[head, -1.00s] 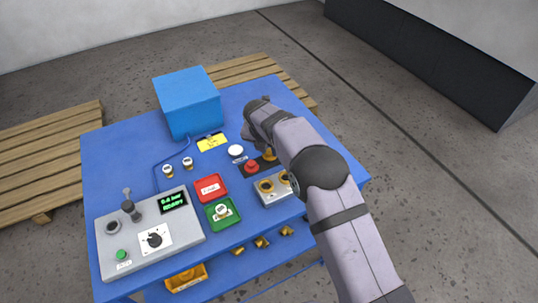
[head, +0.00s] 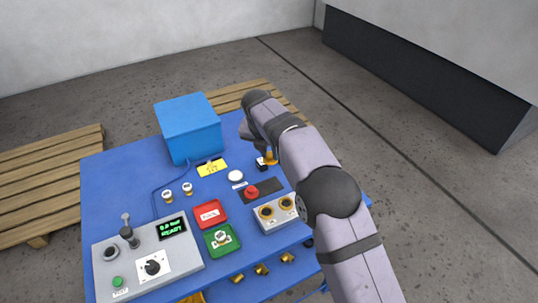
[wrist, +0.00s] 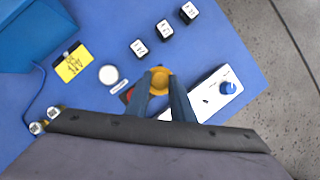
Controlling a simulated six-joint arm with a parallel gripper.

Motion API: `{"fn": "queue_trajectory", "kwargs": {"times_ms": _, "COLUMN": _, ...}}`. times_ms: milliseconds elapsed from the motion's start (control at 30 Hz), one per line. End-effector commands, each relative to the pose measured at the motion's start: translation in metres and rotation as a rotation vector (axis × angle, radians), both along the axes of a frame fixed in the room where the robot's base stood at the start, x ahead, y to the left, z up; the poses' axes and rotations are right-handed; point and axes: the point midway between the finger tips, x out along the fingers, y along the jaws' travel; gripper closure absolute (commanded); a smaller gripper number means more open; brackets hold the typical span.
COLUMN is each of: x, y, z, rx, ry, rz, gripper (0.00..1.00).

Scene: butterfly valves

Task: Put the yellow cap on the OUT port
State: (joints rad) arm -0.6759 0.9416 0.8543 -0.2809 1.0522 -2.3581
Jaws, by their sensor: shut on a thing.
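The yellow cap (wrist: 160,78) is pinched between the two fingers of my gripper (wrist: 159,84) in the wrist view. In the head view the cap (head: 270,158) shows below my gripper (head: 262,150), close to a small black block. It looks held above the table; the exact height is hard to tell. I can read no OUT label.
A blue box (head: 188,130) stands at the back. A red button (head: 252,192), a white disc (head: 235,176), red (head: 210,221) and green (head: 230,246) trays and a control panel (head: 125,275) occupy the table. Several black labelled blocks (wrist: 138,47) and a blue-knobbed white box (wrist: 208,105) are near my gripper.

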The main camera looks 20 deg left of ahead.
Motion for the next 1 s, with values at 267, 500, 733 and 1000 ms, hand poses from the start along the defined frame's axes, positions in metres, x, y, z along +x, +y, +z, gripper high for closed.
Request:
{"fn": "queue_trajectory", "kwargs": {"times_ms": 267, "x": -0.001, "y": -0.007, "z": 0.05, "rx": 0.0, "ry": 0.001, "rz": -0.008, "gripper": 0.99}}
{"fn": "queue_trajectory", "kwargs": {"times_ms": 500, "x": -0.013, "y": -0.024, "z": 0.057, "rx": 0.0, "ry": 0.001, "rz": -0.01, "gripper": 0.99}}
{"fn": "queue_trajectory", "kwargs": {"times_ms": 733, "x": -0.033, "y": -0.051, "z": 0.053, "rx": -0.002, "ry": 0.002, "rz": 0.007, "gripper": 0.99}}
{"fn": "queue_trajectory", "kwargs": {"times_ms": 1000, "x": -0.065, "y": -0.086, "z": 0.014, "rx": -0.002, "ry": 0.004, "rz": 0.039, "gripper": 0.99}}
